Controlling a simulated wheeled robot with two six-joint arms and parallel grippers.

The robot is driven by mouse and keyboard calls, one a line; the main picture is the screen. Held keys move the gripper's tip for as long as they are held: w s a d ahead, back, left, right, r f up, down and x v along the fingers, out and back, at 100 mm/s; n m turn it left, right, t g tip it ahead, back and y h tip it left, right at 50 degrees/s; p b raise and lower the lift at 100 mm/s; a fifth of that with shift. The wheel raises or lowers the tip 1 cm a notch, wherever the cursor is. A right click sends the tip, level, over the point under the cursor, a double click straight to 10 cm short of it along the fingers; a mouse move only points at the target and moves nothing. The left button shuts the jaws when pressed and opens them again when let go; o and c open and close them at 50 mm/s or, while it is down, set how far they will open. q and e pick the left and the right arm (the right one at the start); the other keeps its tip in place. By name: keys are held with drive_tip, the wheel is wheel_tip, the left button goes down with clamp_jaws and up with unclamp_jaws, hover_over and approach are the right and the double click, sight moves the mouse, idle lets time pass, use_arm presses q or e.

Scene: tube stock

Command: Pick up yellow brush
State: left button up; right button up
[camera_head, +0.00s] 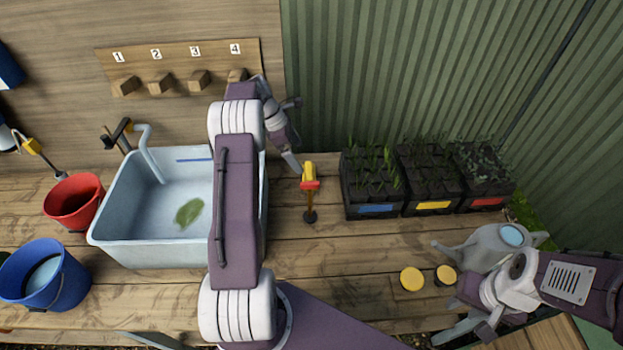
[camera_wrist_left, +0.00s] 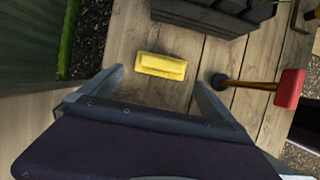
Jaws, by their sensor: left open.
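The yellow brush (camera_head: 309,170) lies on the wooden bench, right of the sink, just behind a red-topped tool. In the left wrist view the brush (camera_wrist_left: 162,66) is a small yellow block lying flat, ahead of my two spread fingers and roughly between them. My left gripper (camera_head: 292,160) is open and empty, close to the brush on its left; no contact shows. It also appears in the left wrist view (camera_wrist_left: 156,80). My right gripper (camera_head: 462,328) is low at the right near the bench's front edge; its jaws are unclear.
The red-topped tool (camera_head: 310,185) appears to stand upright on a black base, close to the brush and my left gripper's right finger. Black seedling trays (camera_head: 370,211) stand to the right. A sink (camera_head: 150,255), buckets, yellow lids (camera_head: 412,279) and a grey watering can (camera_head: 485,247) surround the area.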

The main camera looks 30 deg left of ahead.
sight(308, 170)
use_arm(q)
drive_tip(key=x, duration=0.7)
drive_tip(key=shift+s+d, duration=0.2)
drive_tip(key=shift+d, duration=0.05)
drive_tip(key=shift+w+d+f, duration=0.1)
drive_tip(key=shift+w+f, duration=0.1)
drive_tip(key=shift+f, duration=0.3)
drive_tip(key=c, duration=1.4)
drive_tip(key=shift+o, duration=0.2)
wheel_tip(308, 170, up, 10)
